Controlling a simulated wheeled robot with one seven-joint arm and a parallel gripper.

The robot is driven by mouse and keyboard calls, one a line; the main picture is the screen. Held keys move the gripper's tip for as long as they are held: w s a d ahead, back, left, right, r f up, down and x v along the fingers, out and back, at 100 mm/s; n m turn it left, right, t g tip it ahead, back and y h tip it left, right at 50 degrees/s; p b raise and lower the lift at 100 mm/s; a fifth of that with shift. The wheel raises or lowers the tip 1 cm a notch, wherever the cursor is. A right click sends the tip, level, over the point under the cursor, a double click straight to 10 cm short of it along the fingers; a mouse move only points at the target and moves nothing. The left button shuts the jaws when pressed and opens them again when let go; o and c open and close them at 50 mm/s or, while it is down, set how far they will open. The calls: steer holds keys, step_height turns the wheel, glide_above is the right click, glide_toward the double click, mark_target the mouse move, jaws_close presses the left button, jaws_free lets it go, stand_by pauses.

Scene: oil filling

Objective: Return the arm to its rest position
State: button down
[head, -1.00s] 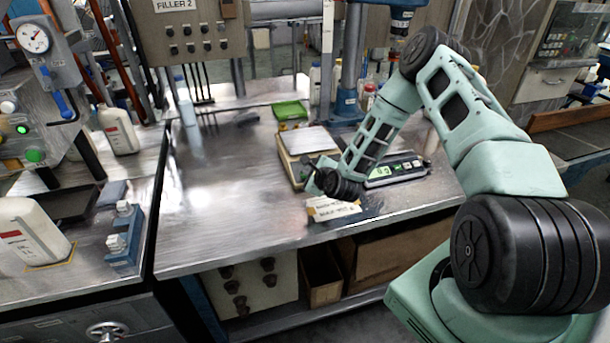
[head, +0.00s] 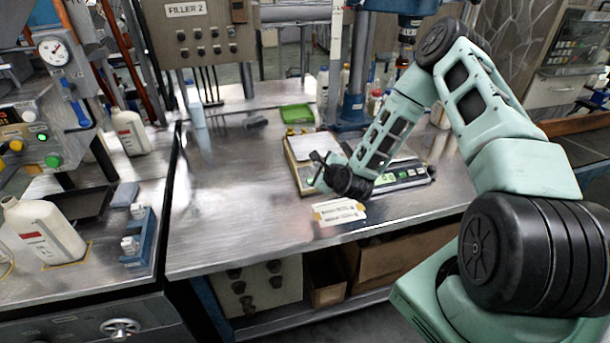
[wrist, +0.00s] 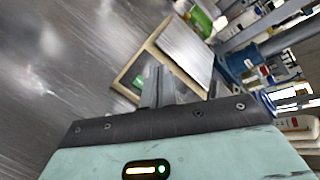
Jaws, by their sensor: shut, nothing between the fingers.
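My arm (head: 395,120) is bent at the elbow and reaches over the metal bench (head: 240,215). My gripper (head: 316,160) is above the bench's front half, in front of the scale with a light plate and wooden-coloured edge (head: 296,180). In the wrist view the gripper (wrist: 185,85) is shut and empty, with the scale (wrist: 184,50) beyond its fingers. The fingertips are small in the head view.
A label card (head: 339,212) lies at the bench's front edge. A green tray (head: 297,114) sits behind the scale. A digital display unit (head: 403,174) is beside my forearm. White jugs (head: 42,232) stand on the left bench. The bench's left part is clear.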

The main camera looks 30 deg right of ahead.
steer(key=s+a+r+n+g+y+b, duration=0.1)
steer(key=s+a+r+n+g+y, duration=0.3)
steer(key=a+n, duration=0.65)
steer(key=s+a+r+n+g+y+b, duration=0.1)
steer(key=s+a+r+n+g, duration=0.2)
steer(key=s+a+r+n, duration=0.75)
steer(key=s+a+r+n+g+h, duration=0.1)
steer(key=s+a+r+n+g, duration=0.1)
steer(key=s+n, duration=0.5)
steer(key=s+a+r+n+g+h+b, duration=0.1)
steer(key=s+a+r+n+g, duration=0.2)
steer(key=s+n, duration=0.4)
steer(key=s+a+g, duration=0.1)
steer(key=s+a, duration=0.1)
steer(key=s, duration=0.6)
steer(key=shift+s+a+r+h, duration=0.3)
steer(key=shift+s+h, duration=0.05)
steer(key=shift+h, duration=0.05)
